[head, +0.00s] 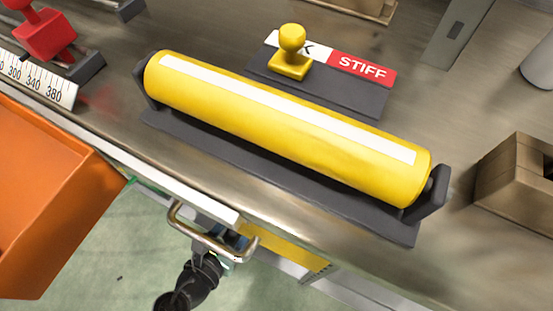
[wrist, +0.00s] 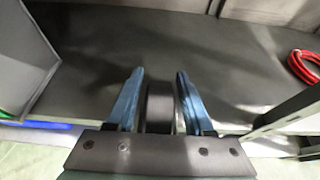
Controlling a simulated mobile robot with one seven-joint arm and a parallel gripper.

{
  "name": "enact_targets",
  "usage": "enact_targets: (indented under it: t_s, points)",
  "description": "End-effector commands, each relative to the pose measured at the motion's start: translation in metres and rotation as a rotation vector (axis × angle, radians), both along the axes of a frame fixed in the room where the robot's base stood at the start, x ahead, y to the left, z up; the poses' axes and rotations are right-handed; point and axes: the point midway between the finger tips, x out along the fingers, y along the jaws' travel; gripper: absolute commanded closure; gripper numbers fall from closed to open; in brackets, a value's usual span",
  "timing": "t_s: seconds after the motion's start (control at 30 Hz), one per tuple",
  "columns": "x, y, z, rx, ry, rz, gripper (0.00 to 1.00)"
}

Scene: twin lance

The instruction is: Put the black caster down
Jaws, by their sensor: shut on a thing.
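The black caster (wrist: 160,108) shows in the wrist view as a dark rounded piece between the two blue fingers of my gripper (wrist: 160,78). The fingers are shut on its sides. Beyond it lies a dark flat surface (wrist: 150,45); I cannot tell whether the caster touches it. In the head view my gripper (head: 232,240) is low at the bench's front edge, partly hidden by a metal handle. The caster cannot be made out there.
A yellow roller (head: 290,125) lies along the bench, with a yellow-knobbed piece (head: 291,50) behind it. An orange bin (head: 50,200) is at left, a cardboard box (head: 515,185) at right. In the wrist view a red coil (wrist: 303,66) lies at right and a grey panel (wrist: 22,60) stands at left.

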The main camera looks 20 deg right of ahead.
Motion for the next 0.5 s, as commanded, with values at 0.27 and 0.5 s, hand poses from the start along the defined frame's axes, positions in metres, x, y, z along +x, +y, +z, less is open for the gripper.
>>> enact_targets:
  t_s: [0.27, 0.5]
  points:
    - [0.046, -0.060, -0.001, -0.004, -0.007, -0.006, 1.00]
    - [0.063, -0.080, 0.001, -0.001, -0.004, 0.000, 1.00]
